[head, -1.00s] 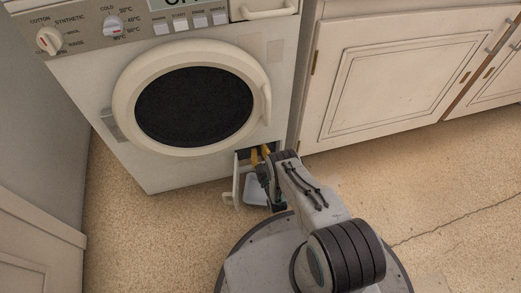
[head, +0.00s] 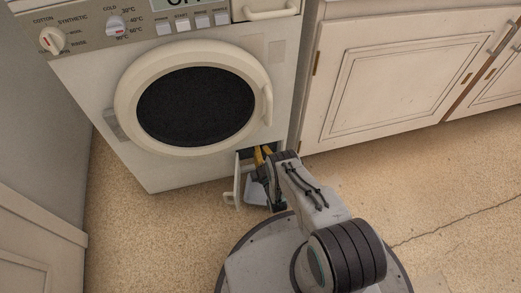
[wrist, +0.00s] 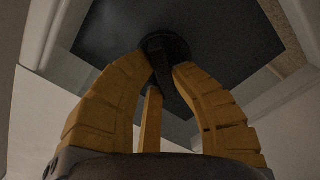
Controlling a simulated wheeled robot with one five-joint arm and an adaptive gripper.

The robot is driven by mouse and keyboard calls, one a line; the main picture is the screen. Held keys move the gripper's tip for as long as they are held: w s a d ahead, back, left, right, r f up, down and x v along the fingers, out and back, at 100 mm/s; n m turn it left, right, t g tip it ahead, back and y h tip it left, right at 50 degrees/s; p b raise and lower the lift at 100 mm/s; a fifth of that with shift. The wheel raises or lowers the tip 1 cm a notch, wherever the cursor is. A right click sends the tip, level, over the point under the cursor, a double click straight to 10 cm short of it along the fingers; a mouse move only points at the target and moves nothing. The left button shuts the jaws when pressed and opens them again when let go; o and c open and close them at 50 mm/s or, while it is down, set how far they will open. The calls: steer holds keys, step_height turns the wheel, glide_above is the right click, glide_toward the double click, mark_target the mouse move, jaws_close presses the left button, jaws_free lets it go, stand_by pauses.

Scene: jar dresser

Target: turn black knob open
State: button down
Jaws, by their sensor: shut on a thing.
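The black knob (wrist: 168,45) sits in the dark recess at the lower right of the washing machine (head: 150,165), seen in the wrist view. My gripper (wrist: 163,68) has its yellow fingers around the knob and is shut on it. In the head view my gripper (head: 263,155) reaches into the small opening, and the knob is hidden there by the fingers and wrist. The small white hatch door (head: 238,180) stands open on the left of my gripper. Fingertip contact is partly in shadow.
A pale tray (head: 255,192) is low beside the hatch, partly covered by my wrist. The round washer door (head: 125,95) above is shut. A cream cabinet (head: 390,75) stands to the right. The speckled floor (head: 160,235) is clear at left.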

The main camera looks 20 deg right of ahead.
steer(key=n, duration=0.3)
steer(key=shift+a+n, duration=0.2)
steer(key=shift+n, duration=1.8)
steer(key=c, duration=1.1)
jaws_free()
steer(key=shift+f, duration=0.1)
steer(key=shift+o, duration=0.2)
